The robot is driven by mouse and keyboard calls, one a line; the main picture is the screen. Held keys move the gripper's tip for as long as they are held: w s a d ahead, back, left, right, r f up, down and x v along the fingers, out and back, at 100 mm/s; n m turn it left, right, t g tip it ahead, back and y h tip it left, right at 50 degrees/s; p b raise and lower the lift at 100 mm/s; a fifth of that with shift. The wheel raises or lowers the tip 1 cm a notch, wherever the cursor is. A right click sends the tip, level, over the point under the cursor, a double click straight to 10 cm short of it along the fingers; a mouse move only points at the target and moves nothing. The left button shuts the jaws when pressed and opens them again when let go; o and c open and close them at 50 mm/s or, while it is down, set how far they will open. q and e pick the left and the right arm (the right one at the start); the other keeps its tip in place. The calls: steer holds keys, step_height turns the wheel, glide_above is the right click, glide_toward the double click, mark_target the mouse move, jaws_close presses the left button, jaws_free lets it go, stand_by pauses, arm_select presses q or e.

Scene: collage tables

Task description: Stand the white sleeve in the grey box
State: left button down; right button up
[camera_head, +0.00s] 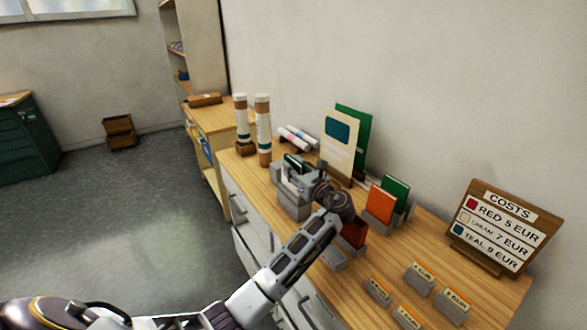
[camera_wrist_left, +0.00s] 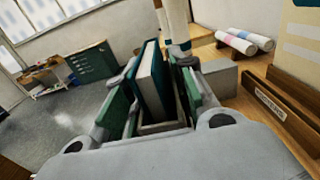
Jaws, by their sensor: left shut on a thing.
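My left gripper (camera_head: 298,176) is over the grey box (camera_head: 294,205) on the wooden table. In the left wrist view its two green-padded fingers (camera_wrist_left: 158,92) are shut on the white sleeve (camera_wrist_left: 151,82), which looks upright. Dark teal faces show beside the white one; I cannot tell if they belong to a separate sleeve. The grey box (camera_wrist_left: 162,128) shows below, around the sleeve's lower end. Whether the sleeve touches the box floor is hidden. My right gripper is not in view.
Two tall tubes (camera_head: 263,130) stand behind the gripper. White rolls (camera_head: 298,138) lie near the wall, and a cream board (camera_head: 340,143) stands close by. To the right are orange (camera_head: 381,204) and green (camera_head: 397,190) sleeves, small label holders and a costs sign (camera_head: 494,228).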

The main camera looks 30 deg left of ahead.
mark_target(294, 160)
arm_select(q)
steer(key=shift+f+b, duration=0.3)
steer(key=shift+f, duration=2.45)
steer(key=c, duration=1.1)
jaws_free()
steer(key=shift+r, duration=5.05)
steer(key=shift+r, duration=0.15)
